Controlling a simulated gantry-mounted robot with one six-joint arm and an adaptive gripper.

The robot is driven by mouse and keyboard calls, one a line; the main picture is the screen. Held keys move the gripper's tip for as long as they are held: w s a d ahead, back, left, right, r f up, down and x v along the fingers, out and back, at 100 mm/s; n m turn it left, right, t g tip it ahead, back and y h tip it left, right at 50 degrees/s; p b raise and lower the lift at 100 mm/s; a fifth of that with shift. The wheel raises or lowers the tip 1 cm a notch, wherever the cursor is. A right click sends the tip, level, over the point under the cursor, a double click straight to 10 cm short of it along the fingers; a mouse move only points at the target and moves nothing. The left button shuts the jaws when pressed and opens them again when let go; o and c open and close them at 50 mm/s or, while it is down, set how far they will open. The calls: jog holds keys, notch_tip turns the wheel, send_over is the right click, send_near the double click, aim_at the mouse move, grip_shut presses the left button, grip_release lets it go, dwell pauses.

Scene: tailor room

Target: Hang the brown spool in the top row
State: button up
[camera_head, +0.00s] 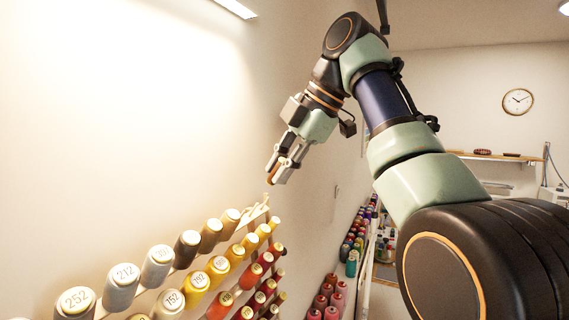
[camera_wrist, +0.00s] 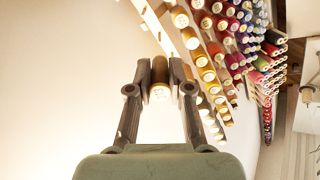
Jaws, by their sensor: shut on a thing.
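My gripper (camera_head: 282,170) is in the air close to the wall, above the far end of the spool rack (camera_head: 246,217). It is shut on the brown spool (camera_wrist: 159,78), which sits between the two fingers in the wrist view. In the head view only a small brown bit of it shows at the fingertips. The top row runs along the rack's upper edge with grey, dark and tan spools, and a tan spool (camera_head: 230,222) is near its far end. Pale bare pegs show beyond that spool. The gripper is apart from the rack.
Lower rows hold yellow, orange and red spools (camera_head: 266,259). More coloured spools (camera_head: 352,262) stand on racks farther along the wall. A shelf (camera_head: 495,157) and a clock (camera_head: 518,102) are on the back wall. The wall above the rack is bare.

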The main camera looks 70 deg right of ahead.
aim_at(273, 174)
jog(key=shift+b+x, duration=0.4)
jog(key=shift+x, duration=1.15)
jog(key=shift+f, duration=0.15)
jog(key=shift+x, duration=1)
jog(key=shift+w, duration=0.1)
jog(key=shift+w+d+f+b, duration=0.1)
jog(key=shift+w+f+b, duration=0.1)
jog(key=shift+f+b, duration=0.15)
jog(key=shift+w+f, duration=0.1)
jog(key=shift+f, duration=0.1)
jog(key=shift+x, duration=0.85)
jog(key=o, duration=0.8)
